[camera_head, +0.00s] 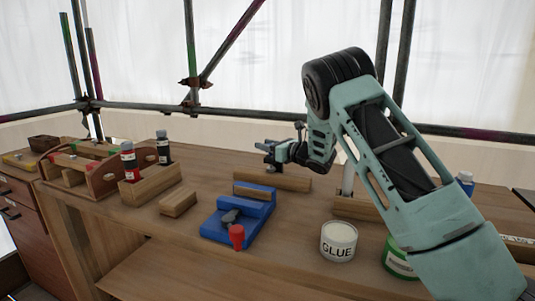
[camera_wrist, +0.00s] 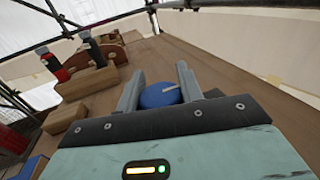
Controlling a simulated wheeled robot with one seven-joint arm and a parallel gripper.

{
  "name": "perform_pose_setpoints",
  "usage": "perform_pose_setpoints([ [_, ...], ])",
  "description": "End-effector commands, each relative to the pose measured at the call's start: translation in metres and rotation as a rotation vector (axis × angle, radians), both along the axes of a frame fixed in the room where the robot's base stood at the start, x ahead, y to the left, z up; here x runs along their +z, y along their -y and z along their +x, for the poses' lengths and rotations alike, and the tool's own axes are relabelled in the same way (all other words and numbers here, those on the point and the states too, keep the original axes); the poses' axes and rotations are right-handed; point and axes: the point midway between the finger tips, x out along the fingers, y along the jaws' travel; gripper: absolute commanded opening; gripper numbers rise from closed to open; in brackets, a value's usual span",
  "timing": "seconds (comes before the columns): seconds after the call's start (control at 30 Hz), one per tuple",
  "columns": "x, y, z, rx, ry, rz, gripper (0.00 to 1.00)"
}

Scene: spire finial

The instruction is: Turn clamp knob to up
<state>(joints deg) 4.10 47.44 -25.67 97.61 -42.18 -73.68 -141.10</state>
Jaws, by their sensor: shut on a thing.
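A round blue knob (camera_wrist: 155,97) with a short pale line on its face sits between my gripper's fingers in the wrist view. The line runs from near the middle toward the right of that picture. My gripper (camera_wrist: 158,82) has one grey finger on each side of the knob and is shut on it. In the head view my gripper (camera_head: 268,152) is above the back of the bench, by a long wooden bar (camera_head: 285,182). I cannot make out the knob there. A blue block fixture (camera_head: 211,227) with a red handle (camera_head: 237,236) stands in front, apart from my gripper.
A glue tin (camera_head: 338,243) and a green tin (camera_head: 393,258) stand at the right front, near my arm. Red and black bottles (camera_head: 129,161) stand in a wooden block at the left, beside a wooden tool tray (camera_head: 102,182). Scaffold poles stand behind the bench.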

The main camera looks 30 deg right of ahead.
Motion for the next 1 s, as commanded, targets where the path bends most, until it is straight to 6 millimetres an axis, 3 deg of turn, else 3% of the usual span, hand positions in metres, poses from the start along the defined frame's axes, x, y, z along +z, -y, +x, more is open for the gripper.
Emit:
perform_pose_setpoints([
  [0.1, -0.008, 0.000, -0.001, 0.107, 0.005, -0.003, 0.14],
  [0.6, -0.006, -0.007, -0.006, 0.537, 0.001, -0.003, 0.14],
  [1.0, -0.002, -0.010, -0.009, 0.704, 0.000, 0.000, 0.14],
])
